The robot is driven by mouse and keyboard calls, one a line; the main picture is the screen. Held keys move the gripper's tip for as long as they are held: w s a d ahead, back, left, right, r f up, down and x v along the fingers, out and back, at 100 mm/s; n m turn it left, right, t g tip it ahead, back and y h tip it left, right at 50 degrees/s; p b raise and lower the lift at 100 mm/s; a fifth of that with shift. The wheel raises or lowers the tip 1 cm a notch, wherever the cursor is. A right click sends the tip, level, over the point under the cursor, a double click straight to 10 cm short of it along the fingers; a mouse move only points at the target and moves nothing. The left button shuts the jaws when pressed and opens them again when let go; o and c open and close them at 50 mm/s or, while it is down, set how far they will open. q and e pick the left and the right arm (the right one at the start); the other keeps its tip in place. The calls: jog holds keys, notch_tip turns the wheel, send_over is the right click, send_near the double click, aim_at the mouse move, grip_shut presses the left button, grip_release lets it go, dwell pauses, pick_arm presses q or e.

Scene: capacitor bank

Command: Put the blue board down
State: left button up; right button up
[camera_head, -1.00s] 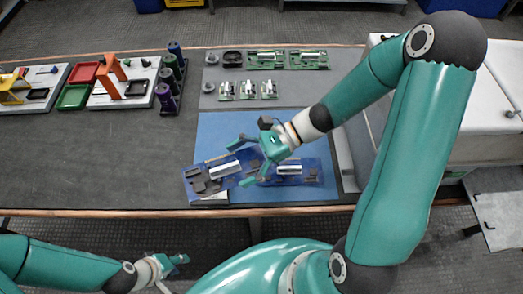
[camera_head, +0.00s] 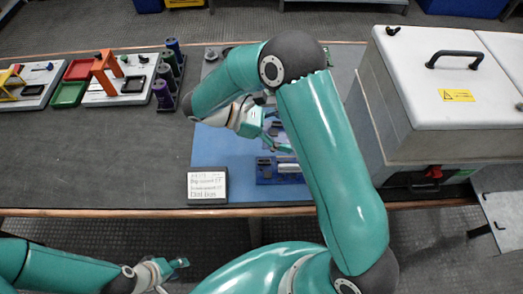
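A blue board (camera_head: 265,171) lies on the blue mat (camera_head: 237,172), partly hidden by my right arm. A second blue board, seen earlier at the left of the mat, does not show clearly now. My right gripper (camera_head: 277,132) is above the mat, behind the blue board in the view. Its fingers show in part. My arm hides much of the area around it, so I cannot tell whether it holds anything. My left gripper (camera_head: 182,263) is low in front of the table, away from the boards. It is too small to tell whether it is open.
A white card with writing (camera_head: 207,187) lies at the mat's front left corner. Dark cylinders (camera_head: 164,88), an orange stand (camera_head: 104,70) and green (camera_head: 70,94) and red trays (camera_head: 80,69) are at the left. A white-lidded box (camera_head: 450,95) stands at the right.

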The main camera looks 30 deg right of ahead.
aim_at(279, 122)
jog(key=w+t, duration=0.1)
jog(key=w+r+n+h, duration=0.1)
jog(key=w+r+n+t, duration=0.1)
jog(key=w, duration=0.1)
jog(key=shift+w+d+r+t+h, duration=0.1)
jog(key=shift+d+r+t+h, duration=0.2)
jog(key=shift+d, duration=0.1)
grip_shut()
jog(key=w+r+n+t+h, duration=0.1)
jog(key=w+r+n+t, duration=0.2)
jog(key=w+r, duration=0.1)
jog(key=shift+w+d+r+n+b, duration=0.15)
jog(key=shift+w+r+n+b, duration=0.2)
jog(key=shift+w, duration=0.4)
jog(key=shift+r, duration=0.1)
